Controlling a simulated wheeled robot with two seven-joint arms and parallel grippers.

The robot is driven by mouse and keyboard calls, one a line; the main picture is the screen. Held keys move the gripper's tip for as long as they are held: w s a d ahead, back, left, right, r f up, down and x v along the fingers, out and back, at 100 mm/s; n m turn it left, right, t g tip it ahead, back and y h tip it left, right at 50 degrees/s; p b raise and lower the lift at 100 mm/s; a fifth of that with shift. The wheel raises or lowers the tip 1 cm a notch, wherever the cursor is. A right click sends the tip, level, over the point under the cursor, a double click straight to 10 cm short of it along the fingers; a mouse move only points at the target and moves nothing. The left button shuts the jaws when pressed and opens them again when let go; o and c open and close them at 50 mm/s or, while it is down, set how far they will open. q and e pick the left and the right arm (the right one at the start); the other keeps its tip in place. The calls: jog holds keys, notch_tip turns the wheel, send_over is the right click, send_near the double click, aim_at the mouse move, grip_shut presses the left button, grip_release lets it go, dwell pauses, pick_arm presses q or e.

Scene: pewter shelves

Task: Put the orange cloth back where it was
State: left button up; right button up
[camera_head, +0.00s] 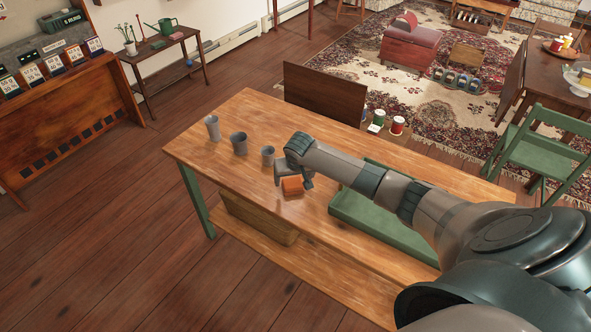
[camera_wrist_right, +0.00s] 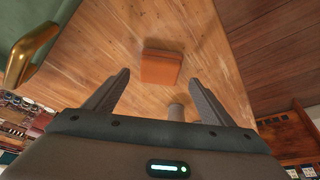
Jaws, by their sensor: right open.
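The orange cloth (camera_head: 292,187) is a small folded block on the wooden table top, near the grey cups. In the right wrist view the cloth (camera_wrist_right: 161,68) lies flat on the wood, beyond the fingertips and roughly centred between them. My right gripper (camera_head: 294,183) is open and empty above the cloth; its two fingers (camera_wrist_right: 158,78) show apart in the wrist view, not closed on the cloth. My left gripper is out of view.
Three grey cups (camera_head: 238,143) stand in a row on the table (camera_head: 225,165), left of my gripper. A green tray (camera_head: 345,212) lies to the right, partly hidden by my arm; its brass handle (camera_wrist_right: 32,52) shows in the wrist view. The table's front-left area is bare.

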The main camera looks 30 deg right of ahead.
jog(key=b+v, duration=0.1)
jog(key=v, duration=0.8)
jog(key=shift+r, duration=0.2)
jog(key=shift+a+f, duration=0.1)
dwell(0.4)
